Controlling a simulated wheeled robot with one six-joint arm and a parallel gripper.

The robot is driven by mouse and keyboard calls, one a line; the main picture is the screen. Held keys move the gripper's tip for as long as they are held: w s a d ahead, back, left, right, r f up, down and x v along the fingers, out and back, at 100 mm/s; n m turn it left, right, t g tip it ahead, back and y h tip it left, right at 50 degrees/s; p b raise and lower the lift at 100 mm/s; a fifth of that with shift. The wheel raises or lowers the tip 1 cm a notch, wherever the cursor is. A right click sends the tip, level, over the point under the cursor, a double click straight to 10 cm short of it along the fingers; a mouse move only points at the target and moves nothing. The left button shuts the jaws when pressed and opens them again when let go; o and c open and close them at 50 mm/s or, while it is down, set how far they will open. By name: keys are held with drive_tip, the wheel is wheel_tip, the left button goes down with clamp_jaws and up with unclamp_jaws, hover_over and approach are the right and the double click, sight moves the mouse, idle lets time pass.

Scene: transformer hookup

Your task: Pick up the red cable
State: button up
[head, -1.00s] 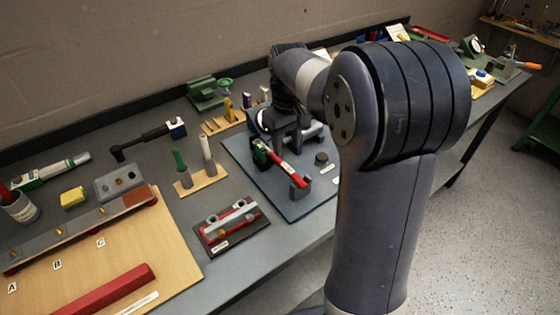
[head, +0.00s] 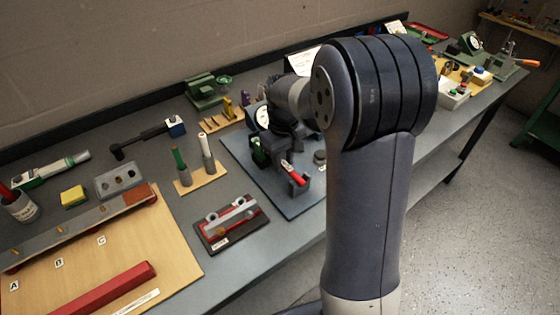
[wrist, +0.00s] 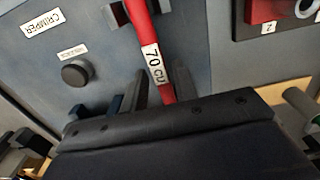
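A red rod-like piece marked 70 CU (wrist: 160,65), the likely red cable, runs down the upper middle of the wrist view toward my gripper (wrist: 161,92). My gripper's two dark fingers stand on either side of it and look open, with a narrow gap on the left. The lower end of the red piece is hidden by the gripper body. In the head view the red piece (head: 294,173) lies over the blue-grey mat, its front end at a dark grey holder (head: 301,186). My gripper (head: 278,157) is low over its rear part and hides it.
The mat (wrist: 105,60) has a CRIMPER label and a black knob (wrist: 76,71) left of the red piece. A red-and-grey fixture (head: 231,222) on a dark plate stands in front. A wooden stand with two posts (head: 203,180) is to the left. A red bar (head: 105,289) lies at front left.

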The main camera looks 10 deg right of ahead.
clamp_jaws()
idle(0.3)
